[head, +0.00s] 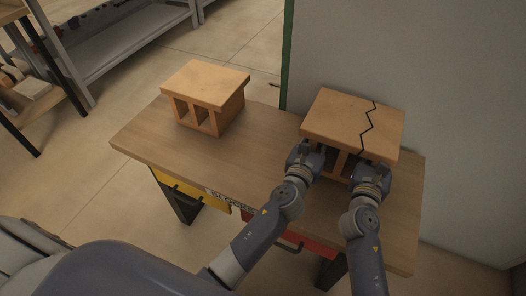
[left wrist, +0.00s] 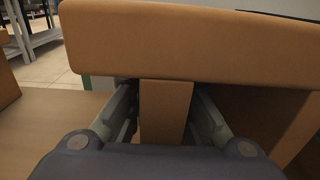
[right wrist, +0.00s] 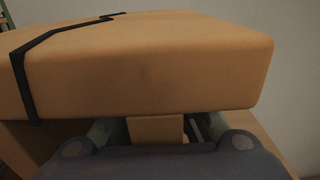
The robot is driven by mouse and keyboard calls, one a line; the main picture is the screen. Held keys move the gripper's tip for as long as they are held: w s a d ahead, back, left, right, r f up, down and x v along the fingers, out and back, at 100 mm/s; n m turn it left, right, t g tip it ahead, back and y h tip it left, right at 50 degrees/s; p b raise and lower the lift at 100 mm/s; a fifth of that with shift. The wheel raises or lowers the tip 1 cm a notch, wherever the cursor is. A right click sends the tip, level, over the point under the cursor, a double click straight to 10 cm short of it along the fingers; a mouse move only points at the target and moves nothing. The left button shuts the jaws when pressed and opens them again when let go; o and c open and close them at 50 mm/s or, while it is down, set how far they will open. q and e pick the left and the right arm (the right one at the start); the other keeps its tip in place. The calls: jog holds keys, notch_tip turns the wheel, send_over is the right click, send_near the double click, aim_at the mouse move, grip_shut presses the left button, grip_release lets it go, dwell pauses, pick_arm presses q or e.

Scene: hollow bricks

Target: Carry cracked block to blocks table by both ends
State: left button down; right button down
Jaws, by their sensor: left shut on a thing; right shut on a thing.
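The cracked block (head: 338,115), an orange-tan hollow brick with a black zigzag crack across its top, is at the right end of the wooden blocks table (head: 240,172). Both my grippers are at its near side, below its top slab. My left gripper (head: 313,158) is shut on an upright wall of the block, and the left wrist view shows that wall (left wrist: 165,110) between the fingers. My right gripper (head: 368,170) is shut on another wall (right wrist: 155,129) near the right end. I cannot tell whether the block's underside touches the table.
An uncracked hollow block (head: 205,85) stands on the left part of the table. Bare tabletop lies between the two blocks. A grey wall panel (head: 410,50) rises behind the cracked block.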

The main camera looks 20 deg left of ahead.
pick_arm(q)
jog(key=shift+r, duration=0.15)
pick_arm(e)
jog(key=shift+r, duration=0.1)
dwell(0.4)
